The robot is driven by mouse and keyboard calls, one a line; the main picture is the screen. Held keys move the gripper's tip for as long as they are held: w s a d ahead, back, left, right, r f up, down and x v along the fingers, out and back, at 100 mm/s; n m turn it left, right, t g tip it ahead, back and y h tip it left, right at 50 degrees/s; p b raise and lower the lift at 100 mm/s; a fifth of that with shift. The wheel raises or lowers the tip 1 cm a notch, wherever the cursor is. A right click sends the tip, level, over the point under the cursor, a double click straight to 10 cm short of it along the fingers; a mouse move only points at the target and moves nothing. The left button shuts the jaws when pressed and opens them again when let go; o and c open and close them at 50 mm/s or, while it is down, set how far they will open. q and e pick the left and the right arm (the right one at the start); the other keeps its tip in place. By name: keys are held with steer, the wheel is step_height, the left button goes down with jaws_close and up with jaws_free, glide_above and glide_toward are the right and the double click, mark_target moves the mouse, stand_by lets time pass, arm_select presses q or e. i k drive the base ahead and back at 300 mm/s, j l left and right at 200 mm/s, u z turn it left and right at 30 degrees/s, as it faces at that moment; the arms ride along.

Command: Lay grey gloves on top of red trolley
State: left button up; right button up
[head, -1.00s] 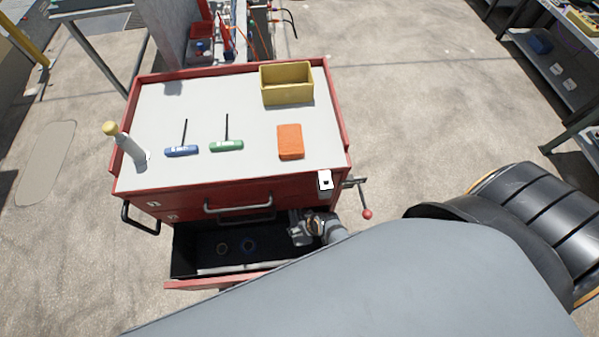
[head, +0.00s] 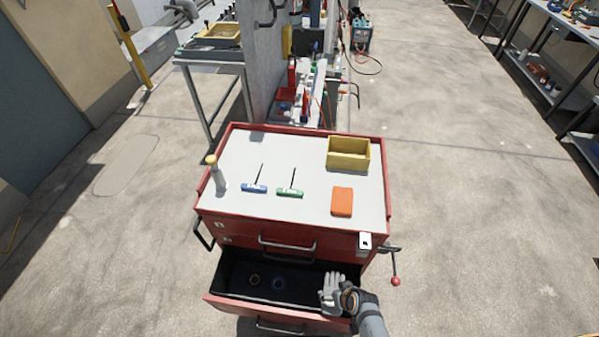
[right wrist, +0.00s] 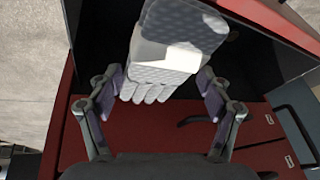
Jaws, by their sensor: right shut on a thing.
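The red trolley (head: 300,225) stands in the middle of the head view with a pale grey top and an open black drawer (head: 235,270) at its front. The grey gloves (head: 330,288) show at the right end of the drawer. My right gripper (head: 344,296) is there, shut on them. In the right wrist view, the gloves (right wrist: 175,55) lie between the two fingers of my right gripper (right wrist: 160,82), pale fingers pointing towards the camera. I cannot tell whether the gloves touch the drawer floor. My left gripper is not in view.
On the trolley top are a yellow bin (head: 348,155), an orange block (head: 342,201), blue (head: 254,188) and green (head: 290,192) T-handle tools and a pale-topped bottle (head: 216,175). The front middle of the top is clear. A red-knobbed lever (head: 394,268) juts from the right side.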

mark_target(276, 155)
steer(key=k+j, duration=0.5)
steer(key=k+j+u, duration=0.2)
steer(key=k+j, duration=0.1)
steer(key=k, duration=0.1)
